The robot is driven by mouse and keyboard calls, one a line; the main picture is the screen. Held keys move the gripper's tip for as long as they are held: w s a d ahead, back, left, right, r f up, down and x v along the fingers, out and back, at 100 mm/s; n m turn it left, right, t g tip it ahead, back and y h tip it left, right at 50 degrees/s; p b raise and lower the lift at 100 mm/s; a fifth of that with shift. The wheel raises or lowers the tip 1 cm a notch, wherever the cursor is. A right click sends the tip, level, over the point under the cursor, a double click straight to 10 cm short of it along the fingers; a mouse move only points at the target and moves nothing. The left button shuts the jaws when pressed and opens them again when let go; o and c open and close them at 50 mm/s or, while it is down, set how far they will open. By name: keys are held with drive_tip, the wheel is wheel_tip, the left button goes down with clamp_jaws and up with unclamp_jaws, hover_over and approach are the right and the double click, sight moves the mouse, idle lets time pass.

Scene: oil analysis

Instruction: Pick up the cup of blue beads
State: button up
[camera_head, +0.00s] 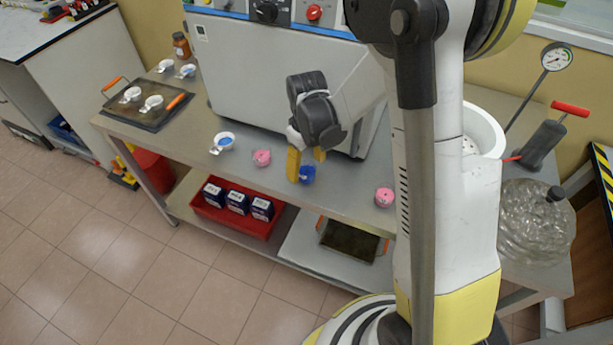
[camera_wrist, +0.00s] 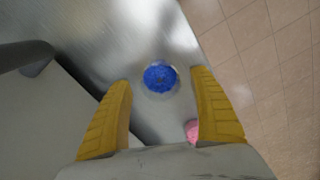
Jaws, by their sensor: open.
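The cup of blue beads (camera_head: 307,174) stands upright on the metal table near its front edge, in front of the large grey machine. In the wrist view the cup (camera_wrist: 160,77) is a clear round cup seen from above, with blue beads in it. My gripper (camera_head: 307,166) has yellow fingers and points down at the cup. In the wrist view my gripper (camera_wrist: 160,95) is open, with one finger to each side and the cup between and slightly beyond the fingertips. The fingers do not visibly touch the cup, and nothing is held.
Pink objects stand left (camera_head: 262,158) and right (camera_head: 384,197) of the cup. A white cup with blue contents (camera_head: 223,141) is farther left, near a dark tray (camera_head: 152,117). The grey machine (camera_head: 270,80) stands close behind. A glass vessel (camera_head: 535,225) is at right.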

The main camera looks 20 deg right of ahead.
sight(307, 172)
wheel_tip(307, 172, down, 2)
drive_tip(key=shift+f+b, duration=0.2)
drive_tip(key=shift+b, duration=0.1)
drive_tip(key=shift+r, duration=0.1)
drive_tip(key=c, duration=1.3)
